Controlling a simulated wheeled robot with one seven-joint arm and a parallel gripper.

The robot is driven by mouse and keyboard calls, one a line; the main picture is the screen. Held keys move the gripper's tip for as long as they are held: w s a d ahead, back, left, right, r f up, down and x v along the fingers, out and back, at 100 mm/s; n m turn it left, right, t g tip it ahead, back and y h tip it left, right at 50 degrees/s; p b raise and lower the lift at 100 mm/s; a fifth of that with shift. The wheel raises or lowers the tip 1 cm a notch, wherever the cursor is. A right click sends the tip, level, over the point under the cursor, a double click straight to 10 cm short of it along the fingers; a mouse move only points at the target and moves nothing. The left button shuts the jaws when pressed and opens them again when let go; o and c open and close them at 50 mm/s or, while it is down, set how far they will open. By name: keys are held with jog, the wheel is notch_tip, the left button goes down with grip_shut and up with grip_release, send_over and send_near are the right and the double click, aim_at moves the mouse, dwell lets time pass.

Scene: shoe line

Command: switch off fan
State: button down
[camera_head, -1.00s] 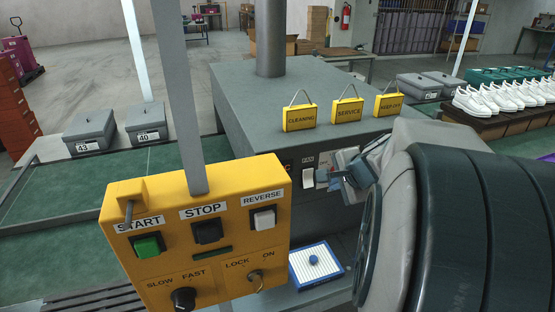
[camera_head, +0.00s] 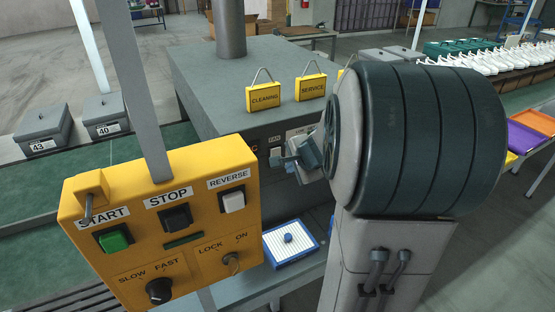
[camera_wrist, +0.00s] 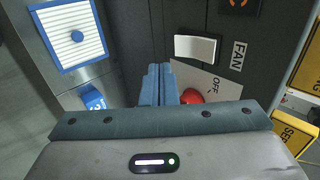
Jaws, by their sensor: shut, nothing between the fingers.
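The fan switch (camera_wrist: 195,47) is a white rocker on a dark panel, beside a label reading FAN (camera_wrist: 238,56). In the head view the white rocker (camera_head: 276,157) shows just left of my gripper. I cannot tell which way it is tipped. My gripper (camera_head: 286,161) is at the panel on the front of the grey machine. In the wrist view its blue fingers (camera_wrist: 157,82) are together and empty, below and left of the rocker in the picture. The fingertips appear apart from the rocker; the exact gap is unclear.
A red button (camera_wrist: 192,97) on a white OFF plate (camera_wrist: 212,84) is close beside the fingers, partly hidden by my gripper. A yellow control box (camera_head: 160,220) stands in front at left.

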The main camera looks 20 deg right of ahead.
jog(key=shift+w+a+f+p, duration=0.1)
jog(key=shift+w+f+p, duration=0.2)
jog(key=shift+w, duration=0.6)
jog(key=shift+w+d+f+p, duration=0.15)
jog(key=shift+w+f, duration=0.3)
jog(key=shift+w, duration=0.4)
jog(key=shift+w+a+f+p, duration=0.15)
jog(key=shift+w+f+p, duration=0.15)
jog(key=shift+w, duration=0.6)
jog(key=shift+f+b, duration=0.15)
jog(key=shift+b, duration=0.15)
jog(key=b, duration=0.2)
jog(key=shift+w+t+b, duration=0.2)
jog(key=shift+t+b, duration=0.1)
jog(key=shift+b, duration=0.05)
jog(key=shift+r+p, duration=0.6)
jog(key=shift+r, duration=0.2)
